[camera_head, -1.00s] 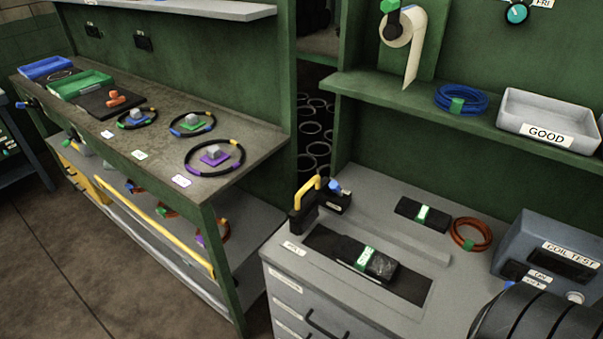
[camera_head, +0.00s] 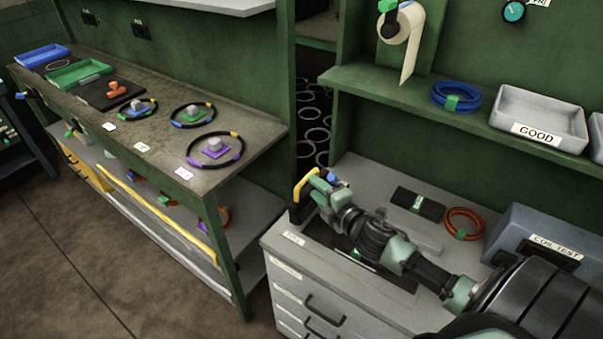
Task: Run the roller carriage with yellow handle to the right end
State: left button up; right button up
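The roller carriage's yellow handle (camera_head: 302,187) stands at the left end of the grey bench, above a dark block (camera_head: 296,213). My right gripper (camera_head: 318,188) is just right of the handle, very close to it. I cannot tell whether it touches the handle or whether its fingers are open or shut. My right arm crosses the bench from the lower right and hides most of the dark mat and the black piece lying on it. A grey rail (camera_head: 412,238) shows partly behind the arm. My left gripper is not in view.
A black bar with a green label (camera_head: 418,203) and an orange coil (camera_head: 464,223) lie behind my arm. The coil test box (camera_head: 545,240) stands at the right. A shelf above holds a blue coil (camera_head: 455,97) and the GOOD tray (camera_head: 541,117).

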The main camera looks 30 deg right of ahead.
jog(key=w+n+p, duration=0.1)
jog(key=w, duration=0.7)
jog(key=shift+f+y+p, duration=0.3)
jog(key=shift+f, duration=0.1)
jog(key=shift+w+d, duration=0.1)
grip_shut()
jog(key=shift+f, duration=0.1)
dwell(0.9)
